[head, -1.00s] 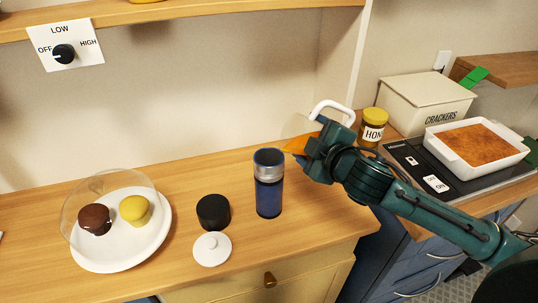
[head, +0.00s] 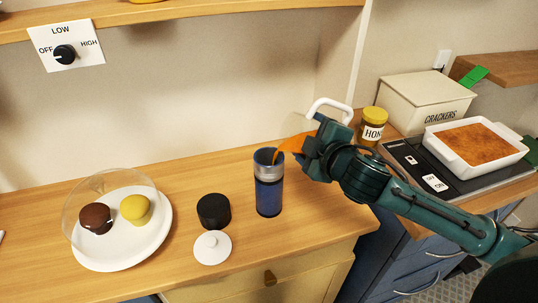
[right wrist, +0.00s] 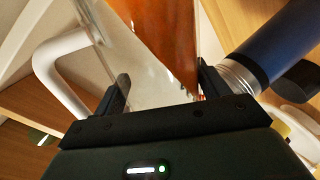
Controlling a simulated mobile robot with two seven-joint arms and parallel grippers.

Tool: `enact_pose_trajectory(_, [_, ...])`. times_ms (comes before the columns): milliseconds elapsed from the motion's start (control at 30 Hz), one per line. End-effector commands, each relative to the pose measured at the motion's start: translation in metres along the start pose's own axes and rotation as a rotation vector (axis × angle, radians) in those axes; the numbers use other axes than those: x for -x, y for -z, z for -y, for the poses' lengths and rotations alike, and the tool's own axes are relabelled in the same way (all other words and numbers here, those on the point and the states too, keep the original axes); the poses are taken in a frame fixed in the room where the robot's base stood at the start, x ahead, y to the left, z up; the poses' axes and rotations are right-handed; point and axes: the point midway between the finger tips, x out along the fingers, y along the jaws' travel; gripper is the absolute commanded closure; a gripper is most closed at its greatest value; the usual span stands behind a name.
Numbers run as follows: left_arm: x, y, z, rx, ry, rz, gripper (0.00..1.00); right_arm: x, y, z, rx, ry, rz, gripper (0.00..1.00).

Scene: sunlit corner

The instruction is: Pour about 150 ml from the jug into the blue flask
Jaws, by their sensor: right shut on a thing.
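The blue flask (head: 269,197) stands upright and open on the counter, with a steel band and rim; it also shows in the right wrist view (right wrist: 277,45). My right gripper (head: 309,150) is shut on the clear jug (right wrist: 130,55), to the right of the flask and above its rim. The jug is tilted left, its white handle (head: 331,104) up. Orange liquid (head: 293,143) lies towards its spout, and a thin orange stream (head: 275,157) falls into the flask's mouth. The gripper hides much of the jug. The level inside the flask cannot be seen. My left gripper is not in view.
A black cap (head: 214,211) and a white lid (head: 212,247) lie left of the flask. A white plate (head: 117,260) with two muffins and a clear dome is further left. A honey jar (head: 373,126), crackers box (head: 425,98) and baking dish (head: 478,163) are on the right.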

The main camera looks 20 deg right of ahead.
Motion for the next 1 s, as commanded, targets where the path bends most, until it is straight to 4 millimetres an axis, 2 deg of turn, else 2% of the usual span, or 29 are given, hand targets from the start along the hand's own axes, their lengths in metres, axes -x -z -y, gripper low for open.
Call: enact_pose_trajectory(1000, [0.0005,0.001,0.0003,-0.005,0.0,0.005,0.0,0.0009,0.0035,-0.0042,0.046,-0.005,0.012,0.67])
